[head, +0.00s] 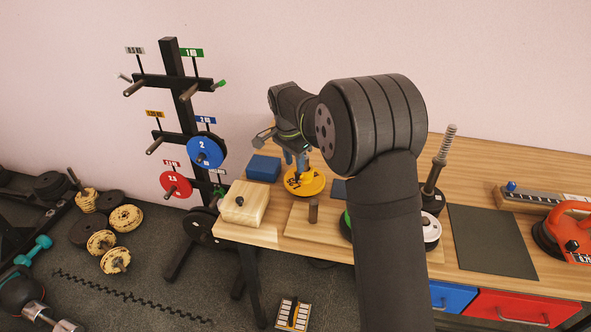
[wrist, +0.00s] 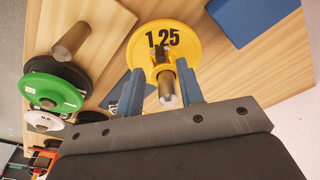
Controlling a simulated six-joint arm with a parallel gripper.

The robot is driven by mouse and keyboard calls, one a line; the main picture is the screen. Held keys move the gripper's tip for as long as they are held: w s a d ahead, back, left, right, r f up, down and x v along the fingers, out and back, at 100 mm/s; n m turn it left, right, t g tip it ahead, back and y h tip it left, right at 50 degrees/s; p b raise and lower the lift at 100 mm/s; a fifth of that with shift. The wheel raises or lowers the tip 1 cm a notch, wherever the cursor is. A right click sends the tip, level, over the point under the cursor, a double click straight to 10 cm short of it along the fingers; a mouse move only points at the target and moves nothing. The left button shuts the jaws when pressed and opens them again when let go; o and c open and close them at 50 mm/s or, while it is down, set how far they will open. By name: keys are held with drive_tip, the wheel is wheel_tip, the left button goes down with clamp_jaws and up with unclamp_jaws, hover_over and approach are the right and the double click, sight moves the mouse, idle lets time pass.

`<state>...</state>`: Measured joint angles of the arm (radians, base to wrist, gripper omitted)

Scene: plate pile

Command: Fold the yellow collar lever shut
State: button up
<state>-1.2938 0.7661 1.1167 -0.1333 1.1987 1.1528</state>
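A yellow plate (head: 316,184) marked 1.25 lies toward the back left of the wooden table, with a short metal post standing through its middle. In the wrist view the yellow plate (wrist: 185,38) is beyond the fingertips, and the post (wrist: 166,88) points toward my wrist. My gripper (wrist: 161,72) is over the plate with its blue fingers apart, one on each side of the post. No clear gripping contact shows. In the head view my gripper (head: 297,160) is partly hidden by my arm. I cannot make out a separate yellow collar lever; yellow parts near the post blend with the plate.
A blue block (head: 262,168) and a light wooden block (head: 245,203) stand close to the plate. A tall spring-topped post (head: 439,165) and a dark mat (head: 490,240) lie right. A weight rack (head: 172,70) stands left.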

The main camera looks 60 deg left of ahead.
sight(296, 175)
wheel_tip(296, 175, up, 13)
drive_tip(key=s, duration=0.1)
drive_tip(key=shift+s+d, duration=0.15)
drive_tip(key=shift+s, duration=0.25)
drive_tip(key=f, duration=0.5)
drive_tip(key=w+f, duration=0.1)
drive_tip(key=f, duration=0.5)
drive_tip(key=w+f, duration=0.1)
drive_tip(key=f, duration=0.5)
drive_tip(key=shift+w+a+f, duration=0.15)
drive_tip(key=shift+w+a, duration=0.05)
drive_tip(key=shift+w, duration=0.05)
